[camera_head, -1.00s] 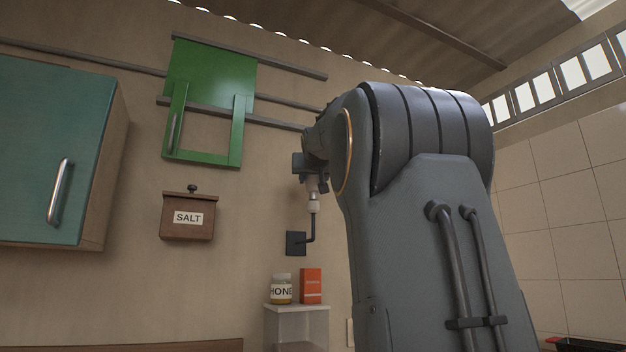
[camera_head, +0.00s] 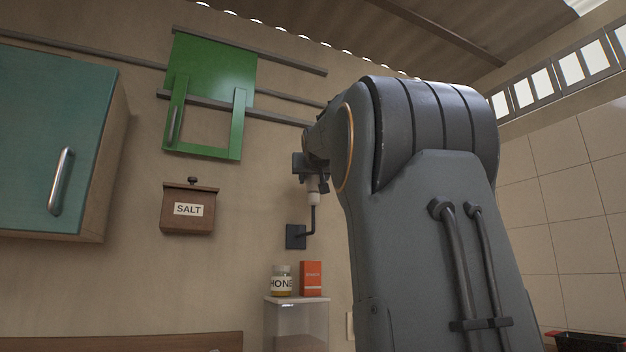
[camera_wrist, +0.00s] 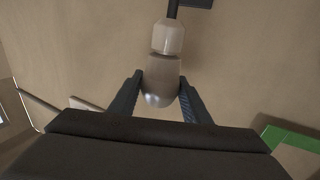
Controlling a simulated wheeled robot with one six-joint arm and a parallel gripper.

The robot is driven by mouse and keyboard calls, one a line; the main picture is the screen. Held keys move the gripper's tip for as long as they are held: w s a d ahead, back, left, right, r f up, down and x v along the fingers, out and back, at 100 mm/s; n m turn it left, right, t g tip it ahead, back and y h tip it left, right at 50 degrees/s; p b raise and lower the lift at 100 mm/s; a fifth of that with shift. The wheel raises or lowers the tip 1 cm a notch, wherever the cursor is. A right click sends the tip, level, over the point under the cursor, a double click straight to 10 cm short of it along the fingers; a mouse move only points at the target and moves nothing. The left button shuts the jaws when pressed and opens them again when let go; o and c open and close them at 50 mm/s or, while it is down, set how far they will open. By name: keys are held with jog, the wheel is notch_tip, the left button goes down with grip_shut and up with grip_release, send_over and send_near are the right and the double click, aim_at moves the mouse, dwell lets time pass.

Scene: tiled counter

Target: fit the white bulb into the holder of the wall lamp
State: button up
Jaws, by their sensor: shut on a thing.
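The white bulb (camera_wrist: 161,92) is between the two dark fingers of my gripper (camera_wrist: 160,82) in the wrist view, its rounded end toward my palm. My gripper is shut on it. The pale holder (camera_wrist: 168,38) of the wall lamp is right against the bulb's far end and in line with it; how deep the bulb sits in it cannot be told. In the head view the holder (camera_head: 314,199) stands upright on a bent dark arm from a square wall plate (camera_head: 296,237). My gripper and the bulb are above it, small and partly hidden by my arm.
A brown salt box (camera_head: 188,209) and a green sliding frame (camera_head: 208,100) hang left of the lamp. A honey jar (camera_head: 281,281) and an orange box (camera_head: 311,279) stand on a clear container (camera_head: 297,318) below. A teal cupboard (camera_head: 50,140) is far left.

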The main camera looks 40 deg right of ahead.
jog(key=shift+f, duration=0.15)
jog(key=o, duration=1.1)
jog(key=shift+o, duration=0.2)
jog(key=b+v, duration=0.3)
jog(key=v, duration=0.4)
jog(key=shift+s+a+b, duration=0.2)
jog(key=shift+s+b, duration=0.1)
jog(key=shift+s, duration=0.05)
